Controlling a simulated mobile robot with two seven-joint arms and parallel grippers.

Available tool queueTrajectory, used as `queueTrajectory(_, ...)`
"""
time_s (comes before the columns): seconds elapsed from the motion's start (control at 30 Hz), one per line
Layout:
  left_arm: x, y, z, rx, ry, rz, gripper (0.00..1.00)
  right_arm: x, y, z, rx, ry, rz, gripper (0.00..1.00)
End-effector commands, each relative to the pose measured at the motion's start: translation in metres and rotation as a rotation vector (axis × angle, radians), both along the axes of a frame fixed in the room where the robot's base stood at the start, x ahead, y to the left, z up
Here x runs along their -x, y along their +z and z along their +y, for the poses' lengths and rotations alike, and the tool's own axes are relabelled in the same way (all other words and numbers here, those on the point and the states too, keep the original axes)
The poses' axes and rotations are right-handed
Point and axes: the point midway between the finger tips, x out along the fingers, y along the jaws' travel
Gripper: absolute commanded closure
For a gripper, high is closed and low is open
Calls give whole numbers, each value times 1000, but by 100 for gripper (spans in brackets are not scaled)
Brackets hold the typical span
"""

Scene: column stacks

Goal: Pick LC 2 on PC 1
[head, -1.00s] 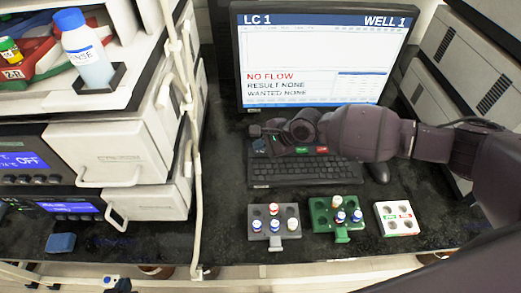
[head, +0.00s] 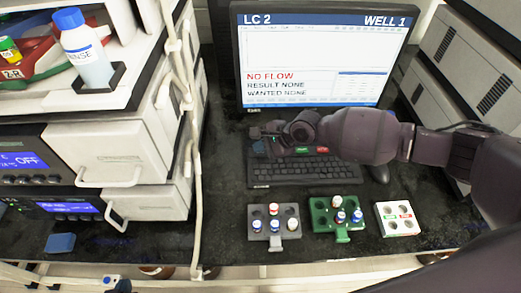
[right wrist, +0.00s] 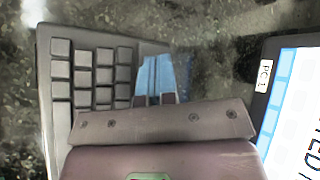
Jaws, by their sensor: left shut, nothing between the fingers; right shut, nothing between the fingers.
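The monitor (head: 320,62) at the back shows "LC 2" and "WELL 1" at the top, with "NO FLOW", "RESULT NONE" and "WANTED NONE" below. Its edge with a "PC 1" label (right wrist: 265,76) shows at the right in the right wrist view. The dark keyboard (head: 290,172) lies before it. A blue key (head: 258,148) is at its back left; it also shows in the right wrist view (right wrist: 154,72). My right gripper (head: 257,133) is shut and empty over this key; its fingertips (right wrist: 155,99) overlap the key's near edge. Contact cannot be told. My left gripper is not in view.
A green key (head: 302,150) and a red key (head: 322,149) lie under my right arm. A grey rack (head: 257,238), a green rack (head: 321,220) and a white block (head: 398,219) stand in front. Instrument stacks flank the bench; the left one carries a rinse bottle (head: 85,55).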

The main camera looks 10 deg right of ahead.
Motion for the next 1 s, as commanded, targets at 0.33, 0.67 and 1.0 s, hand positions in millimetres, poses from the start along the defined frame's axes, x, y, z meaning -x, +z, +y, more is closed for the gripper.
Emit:
queueTrajectory(0.33,-3,8,0,0,0,-10,100,0,8,0,1,0,-1,100)
queueTrajectory(0.67,-7,22,0,0,-1,-28,100,0,18,0,-1,1,0,100)
queueTrajectory(1.0,-7,23,0,0,-1,-29,100,0,18,0,0,0,0,100)
